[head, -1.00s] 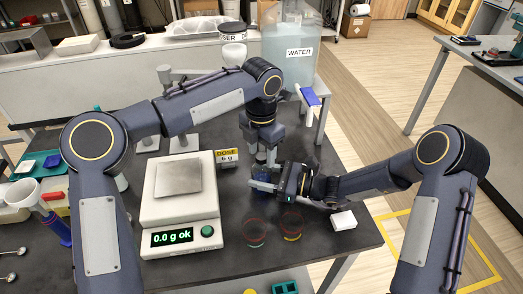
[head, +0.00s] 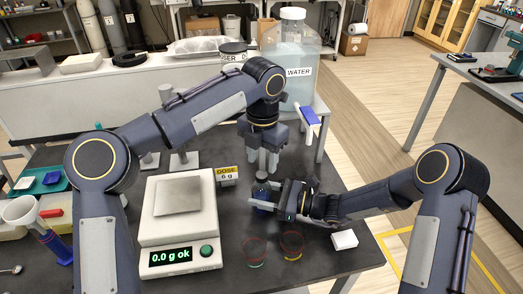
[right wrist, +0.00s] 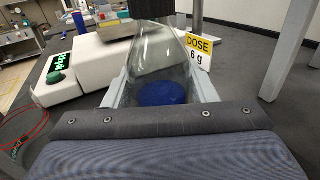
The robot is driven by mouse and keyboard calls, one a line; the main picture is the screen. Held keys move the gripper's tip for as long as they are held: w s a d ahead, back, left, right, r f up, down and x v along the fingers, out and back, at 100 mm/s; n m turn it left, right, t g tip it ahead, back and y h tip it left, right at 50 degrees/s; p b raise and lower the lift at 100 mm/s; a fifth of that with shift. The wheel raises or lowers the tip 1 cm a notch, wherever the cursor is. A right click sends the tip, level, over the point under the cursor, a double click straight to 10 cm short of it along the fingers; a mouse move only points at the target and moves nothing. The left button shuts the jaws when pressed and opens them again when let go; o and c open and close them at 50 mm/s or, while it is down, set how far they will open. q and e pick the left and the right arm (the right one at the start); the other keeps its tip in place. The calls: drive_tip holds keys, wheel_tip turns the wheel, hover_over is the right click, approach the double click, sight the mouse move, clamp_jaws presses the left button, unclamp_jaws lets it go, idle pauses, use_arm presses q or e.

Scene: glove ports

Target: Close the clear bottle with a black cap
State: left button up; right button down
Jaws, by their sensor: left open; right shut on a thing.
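The clear bottle (right wrist: 160,60) holds something blue at its bottom and stands upright between the fingers of my right gripper (right wrist: 160,92). In the head view the bottle (head: 262,196) is partly hidden by my right gripper (head: 264,203), which is shut on it from the right. The black cap (right wrist: 154,8) shows at the top of the bottle's neck in the right wrist view, cut off by the frame edge. I cannot tell how tightly it sits. My left gripper (head: 263,162) is open and empty, pointing down just above the bottle.
The scale (head: 180,225) reading "0.0 g ok" stands left of the bottle, with the "DOSE 6 g" sign (head: 227,173) behind. Two clear cups with coloured rims (head: 291,245) and a white block (head: 344,240) are in front. The water tank (head: 290,65) is behind.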

use_arm(q)
drive_tip(key=n, duration=0.4)
drive_tip(key=shift+s+d+f+n, duration=0.1)
drive_tip(key=shift+s+d+n, duration=0.05)
drive_tip(key=shift+n, duration=0.25)
drive_tip(key=n, duration=0.2)
drive_tip(key=shift+n, duration=0.4)
drive_tip(key=n, duration=0.5)
drive_tip(key=shift+s+d, duration=0.1)
drive_tip(key=n, duration=0.5)
drive_tip(key=shift+n, duration=0.3)
drive_tip(key=n, duration=0.5)
drive_tip(key=shift+r, duration=0.2)
drive_tip(key=n, duration=0.5)
drive_tip(key=shift+r+n, duration=0.25)
drive_tip(key=shift+n, duration=0.15)
drive_tip(key=n, duration=0.5)
drive_tip(key=shift+r, duration=0.4)
drive_tip(key=n, duration=0.5)
drive_tip(key=shift+w+a+r+n, duration=0.2)
drive_tip(key=shift+r+n, duration=0.2)
drive_tip(key=n, duration=0.3)
drive_tip(key=r+n, duration=0.1)
drive_tip(key=n, duration=0.2)
drive_tip(key=shift+w+a, duration=0.1)
drive_tip(key=shift+a, duration=0.05)
